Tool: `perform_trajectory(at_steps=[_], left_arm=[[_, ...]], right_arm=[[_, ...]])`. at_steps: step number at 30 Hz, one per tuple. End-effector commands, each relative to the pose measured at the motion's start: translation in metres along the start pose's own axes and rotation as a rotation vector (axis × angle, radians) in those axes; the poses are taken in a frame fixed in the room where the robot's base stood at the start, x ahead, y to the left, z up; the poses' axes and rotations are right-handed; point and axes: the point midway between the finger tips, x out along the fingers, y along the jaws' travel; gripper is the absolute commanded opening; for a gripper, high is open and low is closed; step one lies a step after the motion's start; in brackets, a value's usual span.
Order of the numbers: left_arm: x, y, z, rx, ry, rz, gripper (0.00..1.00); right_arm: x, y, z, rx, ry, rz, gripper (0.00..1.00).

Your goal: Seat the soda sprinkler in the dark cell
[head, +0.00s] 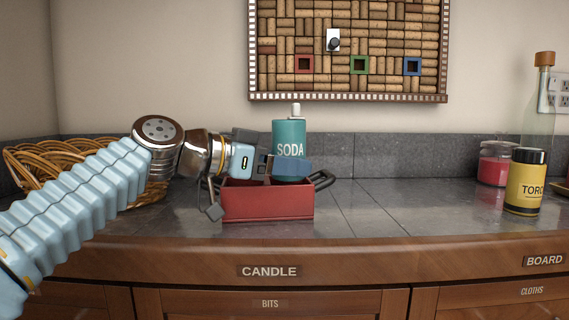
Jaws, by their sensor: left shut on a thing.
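The soda sprinkler (289,134) is a teal can with white "SODA" lettering and a pale nozzle on top. It stands upright over the right part of the red caddy (268,205). My left gripper (291,167) reaches in from the left and is shut on the lower part of the sprinkler. The fingers hide part of its base, so I cannot tell whether it hangs above a cell or stands inside one. The caddy has dark handles at its ends. Its cell floors are hidden, and I cannot tell which cell is dark. My right gripper is not in view.
A wicker basket (28,162) lies at the left behind my arm. A yellow-and-black can (525,182), a red candle jar (493,165) and a corked bottle (540,115) stand at the right. The counter (400,205) between caddy and can is clear. A cork board (385,45) hangs behind.

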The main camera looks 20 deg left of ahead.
Motion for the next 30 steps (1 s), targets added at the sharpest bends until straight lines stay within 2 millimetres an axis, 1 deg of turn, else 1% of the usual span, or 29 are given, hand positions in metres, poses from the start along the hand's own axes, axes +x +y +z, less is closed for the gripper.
perform_trajectory(at_steps=[10, 11, 15, 16, 25, 28, 30], left_arm=[[0.002, 0.0, 0.01, 0.0, 0.001, 0.0, 0.3], [0.002, 0.0, 0.008, 0.0, 0.001, 0.0, 0.69], [0.002, 0.0, 0.008, 0.0, 0.0, 0.0, 0.91], [0.002, 0.0, 0.008, 0.0, 0.0, 0.0, 0.94], [0.0, 0.0, 0.009, 0.0, -0.001, 0.0, 0.94], [-0.009, -0.001, 0.009, -0.001, 0.0, -0.002, 0.94], [-0.021, -0.001, 0.009, 0.0, 0.001, -0.004, 0.94]], right_arm=[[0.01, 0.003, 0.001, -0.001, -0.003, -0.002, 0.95], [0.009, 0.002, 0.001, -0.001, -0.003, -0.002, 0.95], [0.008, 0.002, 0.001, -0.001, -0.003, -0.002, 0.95], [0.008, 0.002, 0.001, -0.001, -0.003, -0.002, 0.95], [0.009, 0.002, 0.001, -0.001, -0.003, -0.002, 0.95], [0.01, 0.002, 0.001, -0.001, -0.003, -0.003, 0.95], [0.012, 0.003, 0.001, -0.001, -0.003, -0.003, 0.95]])
